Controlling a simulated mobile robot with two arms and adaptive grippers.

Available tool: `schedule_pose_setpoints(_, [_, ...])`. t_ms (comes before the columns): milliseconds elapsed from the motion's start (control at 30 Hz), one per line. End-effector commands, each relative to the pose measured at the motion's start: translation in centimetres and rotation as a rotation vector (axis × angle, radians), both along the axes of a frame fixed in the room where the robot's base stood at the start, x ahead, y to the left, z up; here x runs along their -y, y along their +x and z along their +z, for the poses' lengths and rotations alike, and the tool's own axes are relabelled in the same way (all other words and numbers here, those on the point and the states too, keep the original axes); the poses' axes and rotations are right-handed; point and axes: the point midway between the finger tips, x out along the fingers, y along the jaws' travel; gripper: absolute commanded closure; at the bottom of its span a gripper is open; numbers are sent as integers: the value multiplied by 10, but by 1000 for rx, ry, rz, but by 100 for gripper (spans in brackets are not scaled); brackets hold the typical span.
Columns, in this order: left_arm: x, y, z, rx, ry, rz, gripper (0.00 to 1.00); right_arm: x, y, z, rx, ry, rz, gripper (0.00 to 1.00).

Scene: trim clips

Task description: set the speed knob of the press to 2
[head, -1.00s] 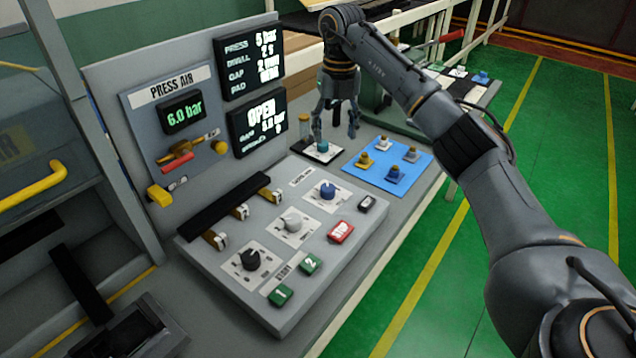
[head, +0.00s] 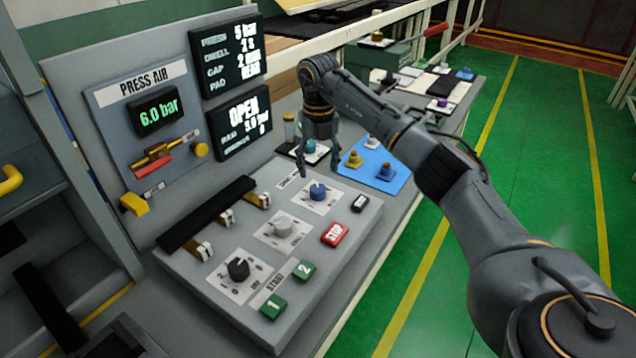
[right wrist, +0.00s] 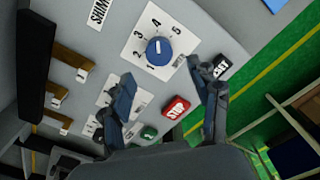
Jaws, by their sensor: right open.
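I cannot read which one is labelled speed. In the right wrist view the blue knob (right wrist: 158,50) sits on a white dial plate numbered 1 to 5; its exact setting is unclear. My right gripper (head: 318,168) is open and empty, pointing down near the panel's far end, close to the blue knob. In the right wrist view its fingers (right wrist: 168,92) are spread apart below the blue knob. My left gripper is out of view.
A red STOP button (head: 335,233), a black button (head: 360,203) and green buttons (head: 304,268) lie near the knobs. A blue mat (head: 392,180) with small knobs lies beyond the panel. Air-pressure display (head: 157,115) reads 6.0 bar.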

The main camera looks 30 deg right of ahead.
Motion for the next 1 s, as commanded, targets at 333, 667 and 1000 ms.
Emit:
schedule_pose_setpoints(333, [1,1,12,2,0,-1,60,0,0,-56,-2,2,0,38])
schedule_pose_setpoints(667, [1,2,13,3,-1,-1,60,0,0,-66,1,1,1,38])
schedule_pose_setpoints(1000, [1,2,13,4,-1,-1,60,0,0,-65,0,1,0,89])
